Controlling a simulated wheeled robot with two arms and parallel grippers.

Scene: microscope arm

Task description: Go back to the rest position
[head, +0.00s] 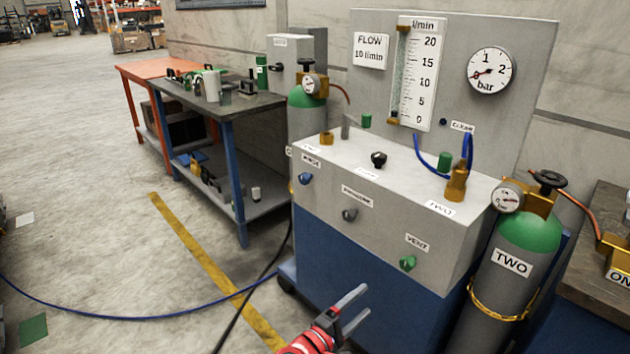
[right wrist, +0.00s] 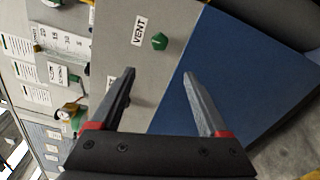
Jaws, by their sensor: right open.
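My right gripper (head: 352,312) is low in the head view, in front of the blue lower front of the gas flow console (head: 400,207). Its two fingers are apart with nothing between them. In the right wrist view the open fingers (right wrist: 165,100) point toward the console's grey and blue front. The green VENT knob (head: 407,262) is above and right of the gripper in the head view; it also shows in the right wrist view (right wrist: 159,41), beyond the fingertips and apart from them. My left gripper is not in view.
A green-topped cylinder labelled TWO (head: 513,262) stands right of the console, and another green-topped cylinder (head: 305,108) at its left. A workbench (head: 237,107) with tools is at the left. A blue hose (head: 130,317) and a dark cable cross the floor. Open floor lies left.

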